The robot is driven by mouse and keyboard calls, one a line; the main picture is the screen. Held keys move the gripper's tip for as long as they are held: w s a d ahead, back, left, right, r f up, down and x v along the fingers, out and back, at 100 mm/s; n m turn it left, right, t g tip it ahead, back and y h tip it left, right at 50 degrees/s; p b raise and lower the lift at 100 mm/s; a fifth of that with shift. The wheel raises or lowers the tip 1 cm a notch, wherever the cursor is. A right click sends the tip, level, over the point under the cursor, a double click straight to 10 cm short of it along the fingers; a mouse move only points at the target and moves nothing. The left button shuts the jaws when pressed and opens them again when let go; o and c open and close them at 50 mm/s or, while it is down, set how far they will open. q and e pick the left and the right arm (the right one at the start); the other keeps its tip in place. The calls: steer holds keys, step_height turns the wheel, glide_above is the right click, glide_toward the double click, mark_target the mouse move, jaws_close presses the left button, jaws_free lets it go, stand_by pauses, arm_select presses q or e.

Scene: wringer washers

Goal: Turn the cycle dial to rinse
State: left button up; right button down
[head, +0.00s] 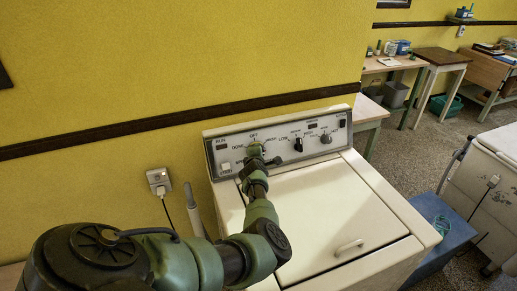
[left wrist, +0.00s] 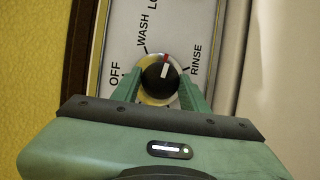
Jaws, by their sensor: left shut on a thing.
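The cycle dial (left wrist: 158,78) is a round black knob with a white pointer bar and a red tip. In the left wrist view its pointer is up and slightly right, between the WASH mark at upper left and the RINSE mark at right. OFF stands at the left. My left gripper (left wrist: 160,88) is shut on the dial, one green finger on each side. In the head view my left gripper (head: 257,156) reaches the left part of the washer's control panel (head: 226,146) and hides most of the dial. My right gripper is not in view.
The white washer (head: 330,205) has a closed lid with a handle (head: 349,246). Another black knob (head: 298,145) and a round knob (head: 326,138) sit further right on the panel. A yellow wall with an outlet (head: 159,180) stands behind. A blue box (head: 432,232) is on the right.

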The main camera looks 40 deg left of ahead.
arm_select(q)
steer(key=shift+r+m+g, duration=0.25)
steer(key=shift+m+g, duration=0.05)
steer(key=shift+m, duration=0.5)
steer(key=shift+w+f+m+g+h, duration=0.1)
steer(key=shift+m+g+h, duration=0.35)
steer(key=shift+m, duration=0.75)
steer(key=m+g+b, duration=0.1)
steer(key=m+b, duration=0.1)
steer(key=shift+m, duration=0.4)
steer(key=shift+w+m+g+b, duration=0.1)
steer(key=shift+m+g+b, duration=0.45)
steer(key=shift+m+b, duration=0.35)
steer(key=o, duration=1.2)
steer(key=shift+o, duration=1)
